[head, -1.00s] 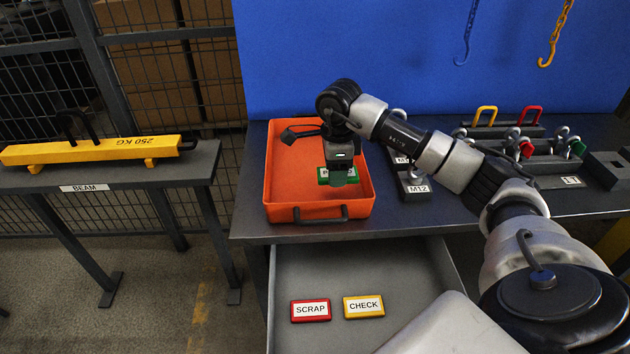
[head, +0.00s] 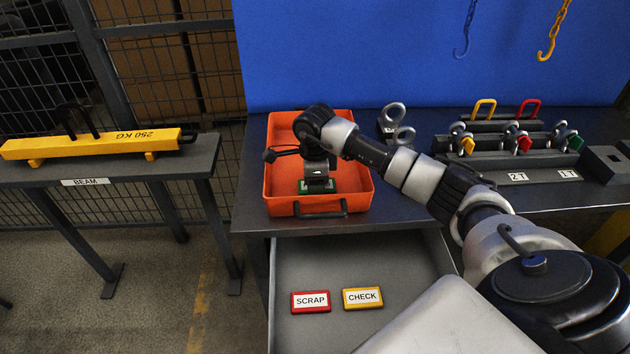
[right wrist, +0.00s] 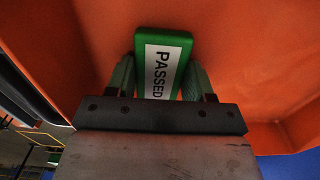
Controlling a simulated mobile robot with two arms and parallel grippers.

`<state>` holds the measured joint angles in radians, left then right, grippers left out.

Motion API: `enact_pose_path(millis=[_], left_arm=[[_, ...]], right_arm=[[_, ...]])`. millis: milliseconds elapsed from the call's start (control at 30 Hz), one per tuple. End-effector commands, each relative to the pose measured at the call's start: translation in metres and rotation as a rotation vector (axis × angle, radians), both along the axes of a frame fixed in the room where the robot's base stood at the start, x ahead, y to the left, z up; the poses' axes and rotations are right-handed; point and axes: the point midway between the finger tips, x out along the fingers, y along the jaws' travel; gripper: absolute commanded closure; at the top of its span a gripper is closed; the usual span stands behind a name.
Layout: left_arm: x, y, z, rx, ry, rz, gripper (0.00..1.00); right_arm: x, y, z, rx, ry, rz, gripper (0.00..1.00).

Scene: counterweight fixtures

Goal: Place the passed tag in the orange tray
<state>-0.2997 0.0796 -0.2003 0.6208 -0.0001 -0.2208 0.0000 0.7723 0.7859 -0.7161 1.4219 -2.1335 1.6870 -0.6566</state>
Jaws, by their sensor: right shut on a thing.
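The green passed tag (right wrist: 163,45) with its white "PASSED" label is between the two fingers of my right gripper (right wrist: 160,80), which is shut on it in the right wrist view. The gripper hides most of the tag in the head view. My left gripper is not in view.
An open drawer (head: 390,265) below the bench holds a red SCRAP tag (head: 310,301) and a yellow CHECK tag (head: 362,298). A yellow beam (head: 95,145) lies on a left stand.

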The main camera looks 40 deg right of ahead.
Motion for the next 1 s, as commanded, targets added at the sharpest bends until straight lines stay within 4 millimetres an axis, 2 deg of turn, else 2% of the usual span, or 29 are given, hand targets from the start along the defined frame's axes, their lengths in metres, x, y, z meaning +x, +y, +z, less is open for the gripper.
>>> enact_pose_path(millis=[33, 67, 200, 467, 600, 667, 1000], left_arm=[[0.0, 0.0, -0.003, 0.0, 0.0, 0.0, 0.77], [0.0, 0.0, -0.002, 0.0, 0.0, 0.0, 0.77], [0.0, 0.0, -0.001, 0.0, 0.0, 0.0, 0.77], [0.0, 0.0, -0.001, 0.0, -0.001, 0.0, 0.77], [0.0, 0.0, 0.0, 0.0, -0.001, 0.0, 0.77], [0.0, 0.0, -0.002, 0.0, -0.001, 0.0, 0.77], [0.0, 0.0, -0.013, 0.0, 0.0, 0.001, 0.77]], right_arm=[[0.0, 0.0, -0.003, 0.0, 0.0, 0.0, 0.71], [0.0, 0.0, -0.002, 0.0, 0.0, 0.0, 0.43], [0.0, 0.0, -0.001, 0.0, 0.0, 0.0, 0.22], [0.0, 0.0, 0.0, 0.0, 0.0, 0.0, 0.22], [0.001, 0.0, 0.008, 0.001, -0.003, 0.001, 0.22], [0.001, 0.0, 0.017, 0.0, -0.004, 0.001, 0.22], [0.001, 0.0, 0.089, -0.001, -0.005, -0.001, 0.22]])
